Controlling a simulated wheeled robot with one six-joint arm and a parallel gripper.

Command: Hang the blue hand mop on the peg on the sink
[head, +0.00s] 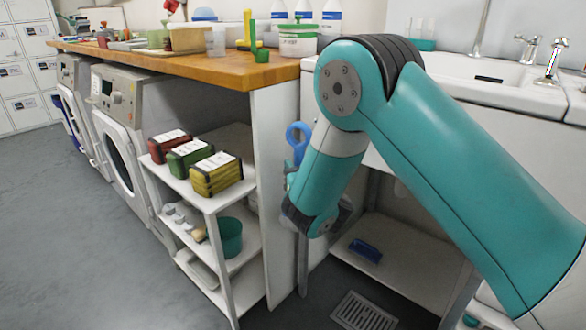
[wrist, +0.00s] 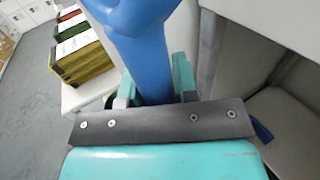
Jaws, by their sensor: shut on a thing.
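The blue hand mop (head: 298,137) shows in the head view as a blue loop beside the end panel of the wooden-topped counter. In the wrist view its blue shaft (wrist: 142,45) stands large between the two teal jaws of my gripper (wrist: 155,88), which is shut on it. In the head view my arm hides most of the gripper and the mop's lower part. The white sink (head: 480,72) is at the right, partly behind my arm. I cannot make out its peg.
An open shelf unit (head: 213,205) with red, green and yellow packs (head: 216,176) stands left of the gripper. A low shelf (head: 405,262) under the sink holds a dark blue item (head: 365,250). A floor drain (head: 364,312) lies in front. The left floor is clear.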

